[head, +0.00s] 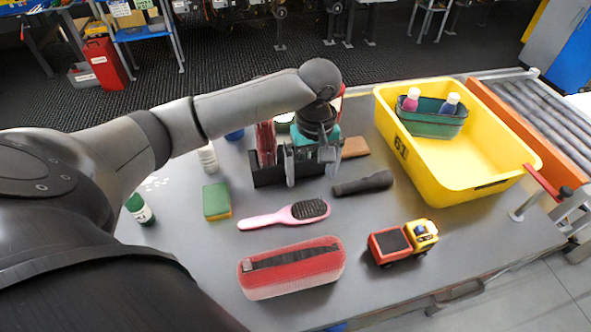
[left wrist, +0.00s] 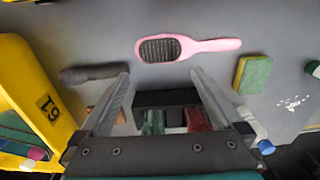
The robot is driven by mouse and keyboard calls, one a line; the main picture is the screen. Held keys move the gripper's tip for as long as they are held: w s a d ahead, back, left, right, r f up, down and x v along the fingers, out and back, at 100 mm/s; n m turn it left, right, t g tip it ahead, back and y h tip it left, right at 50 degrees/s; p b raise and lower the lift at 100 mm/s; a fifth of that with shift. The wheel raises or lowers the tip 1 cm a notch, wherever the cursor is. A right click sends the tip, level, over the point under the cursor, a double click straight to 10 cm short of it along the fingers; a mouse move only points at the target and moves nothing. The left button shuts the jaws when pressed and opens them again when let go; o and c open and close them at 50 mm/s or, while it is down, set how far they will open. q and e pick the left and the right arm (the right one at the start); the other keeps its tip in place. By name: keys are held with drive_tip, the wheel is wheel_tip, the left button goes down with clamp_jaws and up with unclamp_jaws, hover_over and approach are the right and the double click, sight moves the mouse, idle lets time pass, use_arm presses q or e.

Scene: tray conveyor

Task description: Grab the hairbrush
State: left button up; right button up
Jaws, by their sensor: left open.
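The pink hairbrush (head: 285,215) with a dark bristle pad lies flat on the grey table, handle to the left in the head view. In the left wrist view the hairbrush (left wrist: 205,46) lies beyond the fingertips, handle to the right. My left gripper (head: 312,165) is open and empty, above the table behind the hairbrush and apart from it. In the left wrist view its two fingers (left wrist: 158,85) stand wide apart with the brush head ahead of them. My right gripper is in neither view.
A black caddy (head: 268,175) stands under my gripper. A dark tapered object (head: 363,184), a green-yellow sponge (head: 216,201), a red case (head: 291,268) and a toy truck (head: 402,243) surround the hairbrush. A yellow tray (head: 440,180) with a green bin stands at right.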

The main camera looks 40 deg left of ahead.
use_arm(q)
hover_over(309, 205)
wheel_tip(309, 205, down, 6)
drive_tip(key=shift+s+d+r+b, duration=0.15)
drive_tip(key=shift+r+b, duration=0.1)
drive_tip(key=shift+b, duration=0.2)
drive_tip(key=shift+w+f+b, duration=0.2)
drive_tip(key=shift+f+b, duration=0.55)
drive_tip(key=shift+f, duration=2.35)
drive_tip(key=c, duration=1.1)
drive_tip(key=shift+r, duration=0.1)
